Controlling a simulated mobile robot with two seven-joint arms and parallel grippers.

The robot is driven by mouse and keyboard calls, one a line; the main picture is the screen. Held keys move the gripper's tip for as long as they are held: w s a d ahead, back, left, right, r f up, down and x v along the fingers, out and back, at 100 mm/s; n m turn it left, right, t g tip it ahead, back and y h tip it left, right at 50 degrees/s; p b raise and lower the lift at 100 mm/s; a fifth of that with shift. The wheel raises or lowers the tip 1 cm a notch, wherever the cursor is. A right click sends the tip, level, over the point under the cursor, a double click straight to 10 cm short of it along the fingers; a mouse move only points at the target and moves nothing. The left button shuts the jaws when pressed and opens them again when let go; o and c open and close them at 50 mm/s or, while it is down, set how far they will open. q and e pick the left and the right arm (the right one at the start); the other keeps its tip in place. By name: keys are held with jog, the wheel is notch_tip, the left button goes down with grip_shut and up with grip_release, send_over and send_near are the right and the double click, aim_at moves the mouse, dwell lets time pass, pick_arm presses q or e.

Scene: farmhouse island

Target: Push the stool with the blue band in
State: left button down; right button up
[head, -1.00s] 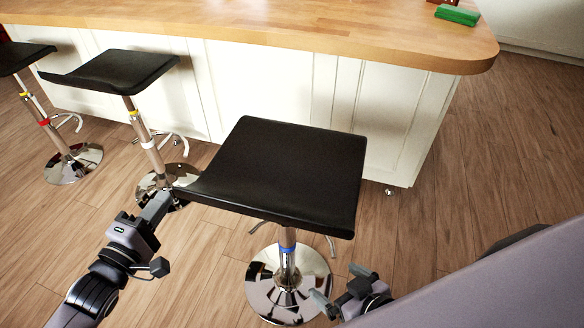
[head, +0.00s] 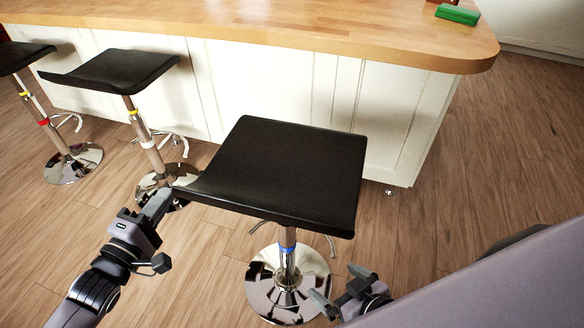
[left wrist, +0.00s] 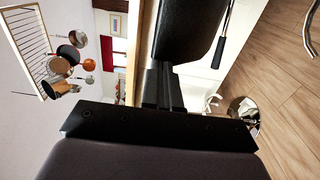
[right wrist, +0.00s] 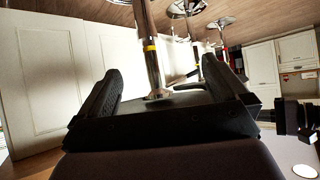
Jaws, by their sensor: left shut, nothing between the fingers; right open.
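The stool with the blue band has a black seat (head: 280,170), a chrome post with a blue band (head: 287,248) and a round chrome base (head: 262,292). It stands upright in front of the island. My left gripper (head: 165,198) is shut and empty, its tips at the seat's front left corner; I cannot tell whether they touch. In the left wrist view, the shut fingers (left wrist: 165,88) are close to the black seat (left wrist: 185,30). My right gripper (head: 342,286) is open and low, just right of the base, with nothing visibly held.
The island (head: 300,35) has a wooden top and white panels (head: 265,85). A stool with yellow and white bands (head: 115,70) stands left, and one with yellow and red bands (head: 20,58) farther left. A green object (head: 457,14) lies on the top. Floor right of the island is clear.

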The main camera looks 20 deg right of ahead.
pick_arm(q)
jog(key=shift+w+d, duration=0.35)
jog(key=shift+w, duration=0.05)
pick_arm(e)
jog(key=shift+f, duration=0.2)
pick_arm(q)
jog(key=shift+w+d+b, duration=0.35)
jog(key=shift+w+d, duration=0.1)
pick_arm(e)
jog(key=shift+f, duration=0.2)
pick_arm(q)
jog(key=shift+w+r, duration=0.1)
pick_arm(e)
jog(key=shift+d+r, duration=0.1)
pick_arm(q)
jog(key=shift+w+d, duration=0.45)
jog(key=shift+w, duration=0.05)
jog(key=p+v, duration=0.5)
jog(key=v, duration=0.4)
pick_arm(e)
jog(key=shift+w+d+r, duration=0.1)
jog(key=shift+w+r, duration=0.15)
jog(key=shift+r, duration=1)
jog(key=shift+w+d+r, duration=0.1)
jog(key=shift+w+r, duration=0.1)
jog(key=shift+r, duration=1.05)
